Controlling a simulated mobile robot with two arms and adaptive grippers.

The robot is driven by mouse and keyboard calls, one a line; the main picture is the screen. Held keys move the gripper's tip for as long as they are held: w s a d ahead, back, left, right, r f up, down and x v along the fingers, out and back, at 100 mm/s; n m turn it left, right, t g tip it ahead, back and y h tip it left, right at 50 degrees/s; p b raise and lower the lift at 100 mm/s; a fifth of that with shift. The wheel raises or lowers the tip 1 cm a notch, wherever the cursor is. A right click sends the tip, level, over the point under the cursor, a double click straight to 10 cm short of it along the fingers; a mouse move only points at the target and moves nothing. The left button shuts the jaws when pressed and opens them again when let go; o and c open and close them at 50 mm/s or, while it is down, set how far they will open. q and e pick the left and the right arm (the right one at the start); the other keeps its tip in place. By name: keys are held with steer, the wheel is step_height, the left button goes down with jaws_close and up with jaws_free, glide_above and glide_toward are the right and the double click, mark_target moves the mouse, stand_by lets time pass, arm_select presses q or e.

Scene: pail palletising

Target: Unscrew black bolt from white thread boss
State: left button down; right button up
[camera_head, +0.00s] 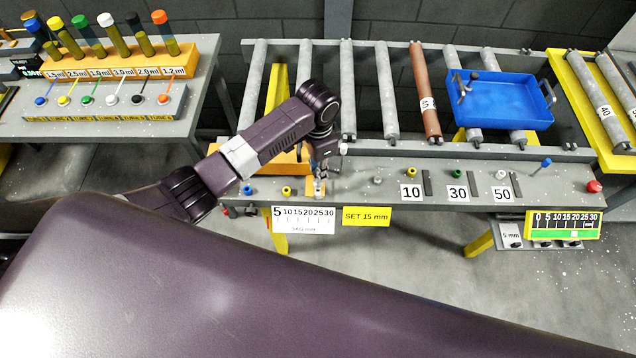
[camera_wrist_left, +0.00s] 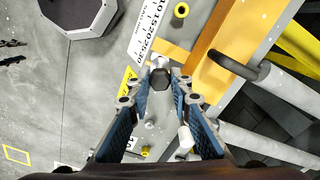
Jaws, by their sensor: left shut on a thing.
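My left gripper (camera_head: 318,178) reaches down to the front ledge of the workbench in the head view. In the left wrist view its fingertips (camera_wrist_left: 164,74) are closed around the dark head of the black bolt (camera_wrist_left: 160,81). A small pale piece (camera_wrist_left: 157,62) shows just beyond the bolt head. It looks like the white thread boss, mostly hidden by the fingers and bolt. I cannot tell how far the bolt sits in it. In the head view the gripper hides the bolt. My right gripper is in neither view.
The ledge carries a blue boss (camera_head: 248,190), a yellow boss (camera_head: 286,191), a green boss (camera_head: 457,174) and number plates. Behind it are conveyor rollers (camera_head: 386,90) and a blue tray (camera_head: 508,100). A rack of coloured-cap tubes (camera_head: 120,62) stands left. A red button (camera_head: 594,187) is far right.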

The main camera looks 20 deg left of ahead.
arm_select(q)
steer(key=shift+r, duration=2)
